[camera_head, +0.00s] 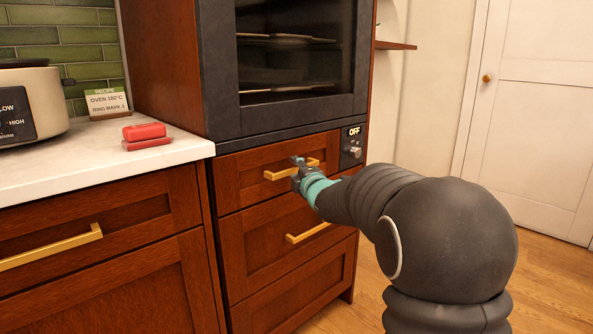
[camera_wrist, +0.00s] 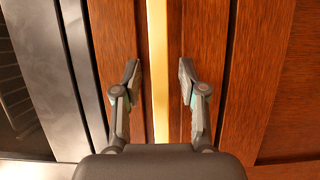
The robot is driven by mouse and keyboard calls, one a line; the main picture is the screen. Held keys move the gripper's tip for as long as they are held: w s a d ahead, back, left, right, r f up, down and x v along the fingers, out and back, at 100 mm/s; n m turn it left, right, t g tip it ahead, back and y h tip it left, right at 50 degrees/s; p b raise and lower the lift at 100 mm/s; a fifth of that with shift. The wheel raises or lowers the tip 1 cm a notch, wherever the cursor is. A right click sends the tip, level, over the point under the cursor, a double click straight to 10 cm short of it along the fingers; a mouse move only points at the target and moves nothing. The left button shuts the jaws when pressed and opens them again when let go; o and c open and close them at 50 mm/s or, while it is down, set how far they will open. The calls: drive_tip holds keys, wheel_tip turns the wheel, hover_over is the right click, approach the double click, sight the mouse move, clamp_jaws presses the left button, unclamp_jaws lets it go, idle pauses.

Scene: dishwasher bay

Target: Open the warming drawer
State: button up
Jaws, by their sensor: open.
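The warming drawer (camera_head: 243,180) is the top wooden drawer under the dark oven, and its front looks shut. Its brass handle (camera_head: 276,175) is a horizontal bar, partly hidden behind my gripper (camera_head: 299,174) in the head view. In the wrist view the handle (camera_wrist: 158,70) runs up and down the picture between the two fingers of my gripper (camera_wrist: 159,85). The fingers are apart, one on each side of the bar, with a gap on both sides. I cannot tell how deep the bar sits between the fingertips.
The oven (camera_head: 222,75) stands above the drawer, with a control panel (camera_head: 352,146) reading OFF at its lower right. A lower drawer with a brass handle (camera_head: 307,233) is below. The counter (camera_head: 90,150) at left holds a red block (camera_head: 144,131). Wooden floor is open at right.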

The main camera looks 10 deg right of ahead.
drive_tip(key=shift+c, duration=0.3)
clamp_jaws()
